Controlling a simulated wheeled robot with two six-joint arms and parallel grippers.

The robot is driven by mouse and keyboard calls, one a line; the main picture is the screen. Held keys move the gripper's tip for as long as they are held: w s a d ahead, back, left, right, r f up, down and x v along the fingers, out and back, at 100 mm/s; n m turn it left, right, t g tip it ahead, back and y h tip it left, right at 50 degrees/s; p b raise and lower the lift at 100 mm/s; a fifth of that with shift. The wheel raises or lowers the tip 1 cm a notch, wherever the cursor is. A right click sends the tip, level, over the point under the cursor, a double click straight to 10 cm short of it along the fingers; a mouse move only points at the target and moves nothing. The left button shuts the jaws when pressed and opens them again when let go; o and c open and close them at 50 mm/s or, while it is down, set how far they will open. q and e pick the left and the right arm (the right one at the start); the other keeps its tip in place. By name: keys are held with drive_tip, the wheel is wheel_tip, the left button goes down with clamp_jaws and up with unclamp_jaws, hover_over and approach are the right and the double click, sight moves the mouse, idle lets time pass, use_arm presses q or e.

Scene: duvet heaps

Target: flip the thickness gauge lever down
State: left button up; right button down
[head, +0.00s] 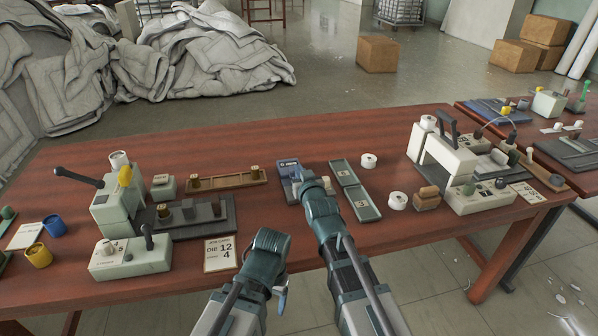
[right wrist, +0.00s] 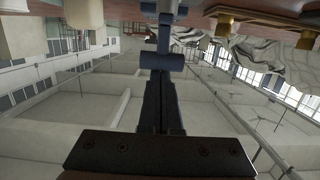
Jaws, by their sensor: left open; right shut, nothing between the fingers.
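The thickness gauge appears to be the small blue-grey device (head: 288,168) with a display, at the middle of the table. My right gripper (head: 308,178) is shut and empty, at the device's right front side and partly covering it. In the right wrist view, the dark fingers (right wrist: 158,82) are together, and a blue-grey T-shaped part (right wrist: 163,62) shows just beyond their tips. I cannot tell whether they touch it, or which way the lever stands. My left gripper (head: 281,288) is open and empty at the table's front edge, apart from the device; its fingers are partly hidden.
A pale green machine with a black lever (head: 78,177) and a control box (head: 130,258) stand left. A wooden rail (head: 225,180) lies behind. Grey-green plates (head: 355,190) and white rolls (head: 397,201) lie right of the gauge, before a larger pale press (head: 450,160).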

use_arm(q)
drive_tip(key=shift+f, duration=0.2)
use_arm(e)
drive_tip(key=shift+s+f, duration=0.6)
drive_tip(key=shift+s, duration=0.05)
wheel_tip(320, 180, up, 6)
drive_tip(key=w+p, duration=0.2)
drive_tip(key=p, duration=0.3)
use_arm(q)
drive_tip(key=s+r+b, duration=0.2)
drive_tip(key=r, duration=0.1)
use_arm(e)
drive_tip(key=s+d+f, duration=0.1)
drive_tip(key=s+f, duration=0.1)
drive_tip(key=s, duration=0.8)
drive_tip(key=shift+d, duration=0.35)
